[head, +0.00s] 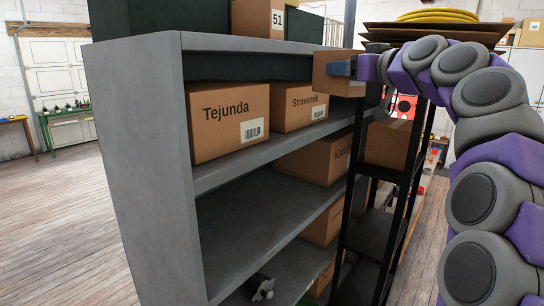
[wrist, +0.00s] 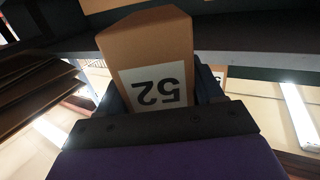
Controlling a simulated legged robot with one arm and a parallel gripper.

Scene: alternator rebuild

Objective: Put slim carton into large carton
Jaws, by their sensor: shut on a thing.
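My gripper (head: 343,68) is shut on a slim brown carton (head: 328,86), held at the right end of the upper shelf opening. In the wrist view the same carton (wrist: 148,43) sits between the fingers (wrist: 155,88), with a white label reading 52 upside down. A larger brown carton marked Tejunda (head: 226,135) stands on the upper shelf, left of my gripper. A carton marked Stravenok (head: 298,106) stands beside it, nearer my gripper. I cannot tell which one is the large carton, and no open top shows.
The grey shelf unit (head: 135,170) has more cartons (head: 318,158) on lower shelves. A carton marked 51 (head: 262,18) and dark green boxes (head: 160,16) are on top. A black rack (head: 385,245) stands close at right, below my arm.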

